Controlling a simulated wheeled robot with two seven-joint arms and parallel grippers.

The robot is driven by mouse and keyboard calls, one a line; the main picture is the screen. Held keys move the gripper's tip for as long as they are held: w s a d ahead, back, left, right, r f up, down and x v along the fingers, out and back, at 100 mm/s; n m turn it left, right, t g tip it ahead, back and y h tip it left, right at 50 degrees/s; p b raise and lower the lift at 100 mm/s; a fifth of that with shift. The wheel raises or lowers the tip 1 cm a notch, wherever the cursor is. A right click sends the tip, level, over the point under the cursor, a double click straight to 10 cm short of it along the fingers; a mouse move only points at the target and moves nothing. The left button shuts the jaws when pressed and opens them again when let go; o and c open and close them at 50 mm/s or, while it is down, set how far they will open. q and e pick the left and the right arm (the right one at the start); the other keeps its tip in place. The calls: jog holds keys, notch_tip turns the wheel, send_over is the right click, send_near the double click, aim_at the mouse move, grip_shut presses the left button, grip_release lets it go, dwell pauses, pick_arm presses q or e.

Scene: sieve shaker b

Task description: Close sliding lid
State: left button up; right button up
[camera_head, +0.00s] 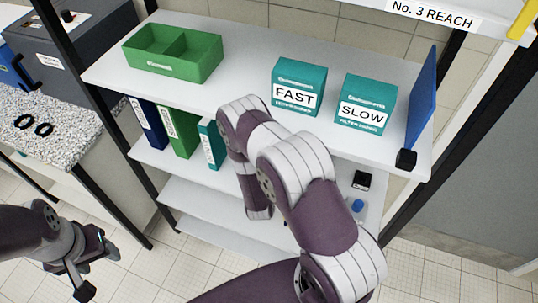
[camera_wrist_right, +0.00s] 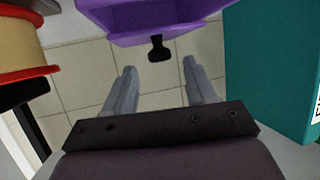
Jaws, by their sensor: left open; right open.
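A purple box-like thing (camera_wrist_right: 155,18) shows at the top of the right wrist view, with a black tab (camera_wrist_right: 158,49) hanging from its near edge. I cannot tell for sure which part is the sliding lid. My right gripper (camera_wrist_right: 158,68) is open and empty, its two fingers pointing at the purple thing with the tab ahead between the fingertips. No contact shows. In the head view the right gripper and the purple thing are hidden behind my right arm. My left gripper (camera_head: 97,270) is open and empty at the lower left, above the floor.
In the right wrist view a teal box or binder (camera_wrist_right: 270,65) is close on the right and a red-rimmed spool (camera_wrist_right: 22,45) on the left. The shelf top (camera_head: 240,75) holds a green tray (camera_head: 172,68), a FAST box (camera_head: 298,75) and a SLOW box (camera_head: 366,90). Binders (camera_head: 180,130) stand below.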

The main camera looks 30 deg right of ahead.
pick_arm(q)
jog(key=shift+r, duration=0.25)
pick_arm(e)
jog(key=shift+x, duration=1.3)
jog(key=shift+c, duration=0.3)
grip_shut()
jog(key=s+a, duration=0.3)
jog(key=shift+a+f, duration=0.1)
jog(key=shift+a, duration=0.25)
jog(key=shift+s+a, duration=1)
jog(key=shift+a, duration=0.1)
pick_arm(q)
jog(key=shift+s+a+f, duration=0.1)
jog(key=shift+s+a, duration=0.55)
jog(key=shift+s, duration=0.05)
pick_arm(e)
jog(key=shift+d, duration=0.1)
jog(key=shift+c, duration=1.5)
grip_release()
jog(key=o, duration=0.4)
jog(key=shift+c, duration=0.2)
pick_arm(q)
jog(key=shift+a, duration=0.15)
pick_arm(e)
jog(key=shift+w, duration=0.1)
